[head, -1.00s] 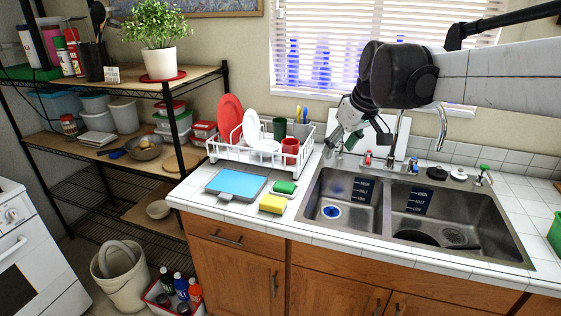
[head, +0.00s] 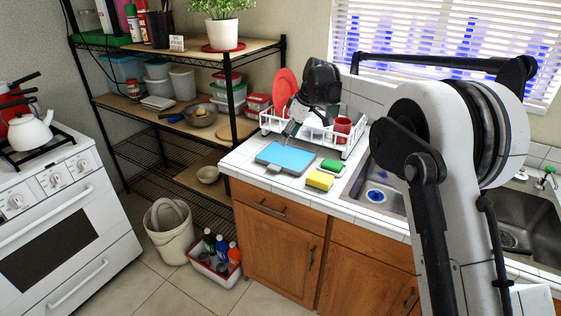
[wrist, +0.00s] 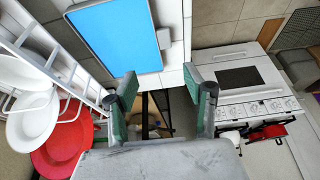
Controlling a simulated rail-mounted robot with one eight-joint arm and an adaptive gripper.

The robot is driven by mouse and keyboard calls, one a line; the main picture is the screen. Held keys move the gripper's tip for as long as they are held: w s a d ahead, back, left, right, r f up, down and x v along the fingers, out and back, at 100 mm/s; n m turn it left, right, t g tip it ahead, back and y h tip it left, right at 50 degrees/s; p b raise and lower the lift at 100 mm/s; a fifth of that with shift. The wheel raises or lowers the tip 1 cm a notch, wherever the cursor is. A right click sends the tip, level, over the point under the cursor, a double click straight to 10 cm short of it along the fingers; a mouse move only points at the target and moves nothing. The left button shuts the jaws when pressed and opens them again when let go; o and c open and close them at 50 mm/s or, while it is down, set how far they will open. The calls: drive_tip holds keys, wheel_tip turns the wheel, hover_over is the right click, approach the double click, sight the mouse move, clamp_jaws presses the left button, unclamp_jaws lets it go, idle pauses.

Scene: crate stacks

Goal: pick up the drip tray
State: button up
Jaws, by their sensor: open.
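A flat grey tray with a blue top (head: 286,157) lies on the white tiled counter, and I take it for the drip tray. It has a small grey tab on its front edge. In the wrist view the tray (wrist: 115,38) is at the upper left, just beyond my left finger, with the tab on its right side. My gripper (head: 291,130) is above the counter in the head view, by the tray's back edge and in front of the dish rack. In the wrist view its two green-padded fingers (wrist: 160,88) are apart with nothing between them.
A white dish rack (head: 300,132) with red and white dishes stands close behind the tray. A yellow sponge (head: 319,180) and a green sponge (head: 332,166) lie to its right, before the sink (head: 378,190). A wire shelf (head: 150,145) stands left, a white stove (head: 50,210) farther left.

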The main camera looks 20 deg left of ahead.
drive_tip(key=a+f, duration=0.1)
hover_over(274, 166)
drive_tip(key=d, duration=0.2)
wheel_tip(274, 166, down, 8)
drive_tip(key=shift+a+r, duration=0.1)
drive_tip(key=shift+r, duration=0.15)
drive_tip(key=shift+s+d+p+x, duration=0.1)
drive_tip(key=shift+p+x, duration=0.1)
drive_tip(key=shift+x, duration=0.7)
drive_tip(key=shift+s+d+p+x, duration=0.1)
drive_tip(key=shift+d+p+x, duration=0.05)
drive_tip(key=shift+x, duration=0.7)
drive_tip(key=shift+s+d+p+x, duration=0.1)
drive_tip(key=shift+p+x, duration=0.1)
drive_tip(key=shift+x, duration=0.7)
drive_tip(key=shift+f, duration=0.1)
clamp_jaws()
